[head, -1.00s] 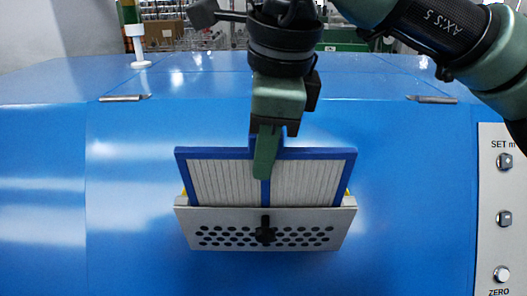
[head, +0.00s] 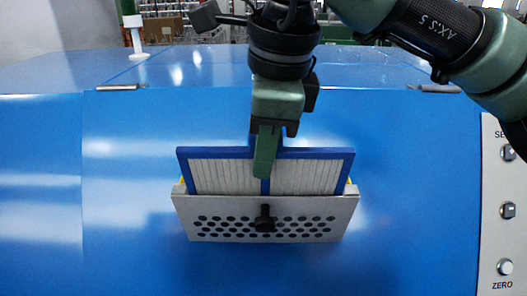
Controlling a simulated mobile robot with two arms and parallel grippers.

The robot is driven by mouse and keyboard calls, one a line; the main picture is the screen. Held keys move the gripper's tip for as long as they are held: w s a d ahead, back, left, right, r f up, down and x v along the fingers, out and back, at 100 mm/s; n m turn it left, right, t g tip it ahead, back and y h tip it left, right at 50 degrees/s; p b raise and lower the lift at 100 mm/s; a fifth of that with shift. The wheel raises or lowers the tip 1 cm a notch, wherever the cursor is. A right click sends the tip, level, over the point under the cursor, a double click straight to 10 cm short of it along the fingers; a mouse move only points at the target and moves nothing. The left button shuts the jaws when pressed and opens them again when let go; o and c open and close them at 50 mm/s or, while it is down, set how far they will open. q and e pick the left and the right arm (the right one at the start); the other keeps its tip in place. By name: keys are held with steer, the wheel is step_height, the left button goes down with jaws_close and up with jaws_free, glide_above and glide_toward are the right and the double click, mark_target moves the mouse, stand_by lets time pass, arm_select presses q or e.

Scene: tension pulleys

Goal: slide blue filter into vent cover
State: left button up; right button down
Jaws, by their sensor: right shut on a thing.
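The blue filter (head: 225,174), a blue frame with white pleats, stands upright with its lower part hidden behind the front plate of the vent cover (head: 205,212). The cover is a light grey plate with rows of round holes and a black knob (head: 264,220) in its middle, on the blue machine front. My right gripper (head: 265,155) points down and is shut on the filter at the middle of its top edge. One green finger shows in front of the pleats; the other finger is hidden. My left gripper is not in view.
The blue machine panel (head: 120,190) fills most of the view. A control panel with buttons (head: 505,267) is at the right edge. My right arm crosses the upper right.

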mark_target(263, 191)
steer(key=shift+f, duration=0.15)
stand_by(0.5)
steer(key=shift+b+x, duration=1.4)
steer(key=shift+x, duration=0.2)
steer(key=shift+w+d+f, duration=0.1)
steer(key=shift+d+f, duration=0.05)
steer(key=shift+d, duration=0.05)
steer(key=shift+w+f+b, duration=0.1)
steer(key=shift+f+b, duration=0.35)
steer(key=shift+r, duration=0.3)
steer(key=shift+f, duration=0.2)
stand_by(0.8)
steer(key=shift+f, duration=0.1)
stand_by(1.3)
